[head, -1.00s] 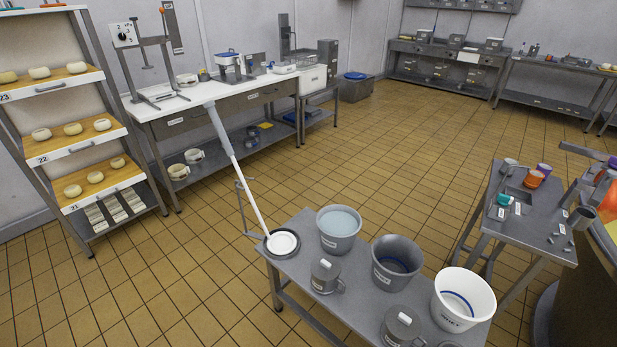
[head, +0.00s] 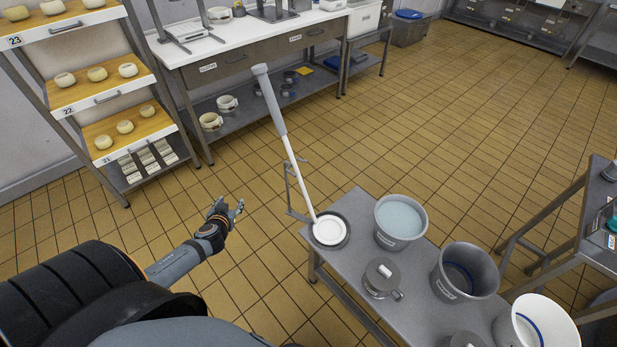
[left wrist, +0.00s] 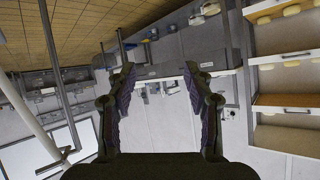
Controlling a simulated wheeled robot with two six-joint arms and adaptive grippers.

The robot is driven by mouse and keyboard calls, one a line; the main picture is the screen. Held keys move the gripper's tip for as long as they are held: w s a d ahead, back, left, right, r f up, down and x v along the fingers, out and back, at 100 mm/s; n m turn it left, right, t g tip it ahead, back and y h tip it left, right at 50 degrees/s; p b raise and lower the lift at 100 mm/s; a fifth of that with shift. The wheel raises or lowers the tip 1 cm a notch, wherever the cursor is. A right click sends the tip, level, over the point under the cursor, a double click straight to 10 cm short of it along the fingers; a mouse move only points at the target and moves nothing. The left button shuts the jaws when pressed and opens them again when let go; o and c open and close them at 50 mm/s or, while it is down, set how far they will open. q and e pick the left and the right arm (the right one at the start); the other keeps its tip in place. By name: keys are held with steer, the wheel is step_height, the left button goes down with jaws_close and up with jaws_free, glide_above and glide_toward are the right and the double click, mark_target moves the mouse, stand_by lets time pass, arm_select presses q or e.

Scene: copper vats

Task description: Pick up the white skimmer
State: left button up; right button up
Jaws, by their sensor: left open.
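A thin metal bracket (head: 289,190) stands beside the shaft. My left gripper (head: 228,208) is open and empty, to the left of the skimmer and apart from it. In the left wrist view the open jaws (left wrist: 160,75) have nothing between them; a pale shaft, apparently the skimmer's (left wrist: 30,120), shows at the left. My right gripper is out of view.
A cheese rack (head: 90,110) and a white-topped table (head: 250,38) stand behind. Tiled floor lies open between.

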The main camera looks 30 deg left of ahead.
arm_select(q)
steer(key=w+d+r+t+h, duration=0.1)
steer(key=w+d+r+t, duration=0.25)
steer(key=r, duration=0.55)
steer(key=w+d+r+t, duration=0.2)
steer(key=d+r, duration=0.2)
steer(key=r, duration=0.5)
steer(key=n+t+h, duration=0.1)
steer(key=t+h, duration=0.1)
glide_toward(275, 121)
steer(key=w, duration=0.5)
steer(key=shift+w+a, duration=0.25)
steer(key=shift+a, duration=0.1)
steer(key=shift+w+f, duration=0.1)
steer(key=shift+w, duration=0.45)
steer(key=w+p, duration=0.1)
steer(key=w, duration=0.2)
steer(key=w+p, duration=0.1)
steer(key=shift+w+a+r+p, duration=0.3)
steer(key=shift+w+a, duration=0.05)
steer(key=shift+a, duration=0.05)
steer(key=shift+w+f, duration=0.1)
steer(key=shift+w, duration=0.05)
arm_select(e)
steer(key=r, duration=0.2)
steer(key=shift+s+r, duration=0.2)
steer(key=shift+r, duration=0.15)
